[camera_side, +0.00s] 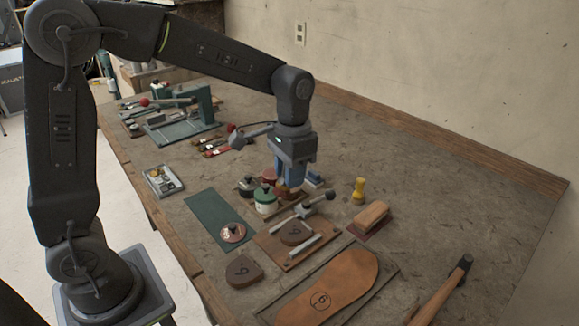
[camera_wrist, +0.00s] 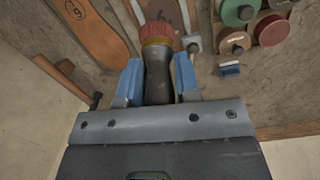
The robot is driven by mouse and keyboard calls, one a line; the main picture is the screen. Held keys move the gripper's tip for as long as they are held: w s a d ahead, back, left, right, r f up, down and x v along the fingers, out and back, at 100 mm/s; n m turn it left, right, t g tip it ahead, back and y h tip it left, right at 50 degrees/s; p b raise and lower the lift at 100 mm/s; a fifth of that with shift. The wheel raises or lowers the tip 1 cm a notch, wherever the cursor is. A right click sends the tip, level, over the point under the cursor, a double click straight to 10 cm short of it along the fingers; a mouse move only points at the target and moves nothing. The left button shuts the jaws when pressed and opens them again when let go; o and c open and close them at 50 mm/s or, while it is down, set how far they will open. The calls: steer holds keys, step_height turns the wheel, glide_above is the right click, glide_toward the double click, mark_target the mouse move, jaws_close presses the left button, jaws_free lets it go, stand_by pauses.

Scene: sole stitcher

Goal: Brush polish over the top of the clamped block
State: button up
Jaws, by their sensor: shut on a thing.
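My gripper (camera_side: 291,186) is shut on a brush (camera_wrist: 157,75), whose dark handle sits between the two blue fingers in the wrist view (camera_wrist: 158,82). The brush has a brass collar and reddish bristles that point away from my gripper. In the side view most of the brush is hidden by the fingers. The brown block (camera_side: 296,232), marked with a figure, sits in a metal clamp (camera_side: 316,203) on a wooden board (camera_side: 271,248). My gripper is above and behind the block, apart from it, near the jars.
The bench's right back is clear.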

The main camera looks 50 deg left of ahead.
steer(key=shift+s+d, duration=0.4)
steer(key=shift+f, duration=2.35)
